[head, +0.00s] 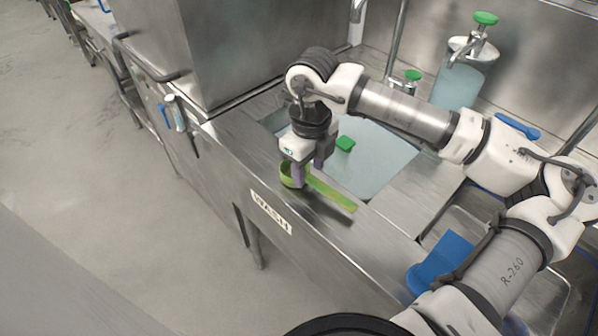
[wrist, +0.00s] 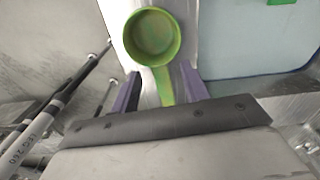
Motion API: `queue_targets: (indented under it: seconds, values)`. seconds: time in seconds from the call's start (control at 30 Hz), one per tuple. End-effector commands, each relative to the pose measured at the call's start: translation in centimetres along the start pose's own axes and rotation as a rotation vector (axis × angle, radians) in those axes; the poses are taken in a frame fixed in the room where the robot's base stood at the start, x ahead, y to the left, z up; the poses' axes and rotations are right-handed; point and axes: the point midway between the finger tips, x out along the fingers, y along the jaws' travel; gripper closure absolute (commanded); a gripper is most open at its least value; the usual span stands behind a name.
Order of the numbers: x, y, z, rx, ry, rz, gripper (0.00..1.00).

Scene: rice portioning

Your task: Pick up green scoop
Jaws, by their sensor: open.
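The green scoop (head: 331,193) lies on the metal front ledge of the sink, its round cup at the left and its handle reaching to the right. In the wrist view its cup (wrist: 152,38) is at the top and its handle runs down between the purple fingers. My gripper (head: 307,177) is over the cup end of the scoop in the head view, with its fingers pointing down. In the wrist view my gripper (wrist: 158,90) is open, with one finger on each side of the handle. Whether the fingers touch the scoop cannot be told.
A sink basin of bluish water (head: 375,165) with a green item (head: 345,144) lies behind the ledge. A WASH label (head: 271,212) is on the ledge front. A blue object (head: 440,262) sits at the right. A metal cabinet (head: 250,50) stands at the left.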

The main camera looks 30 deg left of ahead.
Motion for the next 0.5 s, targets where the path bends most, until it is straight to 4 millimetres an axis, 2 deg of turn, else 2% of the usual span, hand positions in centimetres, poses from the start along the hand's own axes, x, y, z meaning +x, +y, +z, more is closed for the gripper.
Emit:
queue_targets:
  seconds: [0.23, 0.5]
  values:
    - [2.8, 0.1, 0.1, 0.000, 0.000, 0.003, 0.55]
    - [3.1, 0.1, 0.1, 0.000, 0.000, 0.000, 0.56]
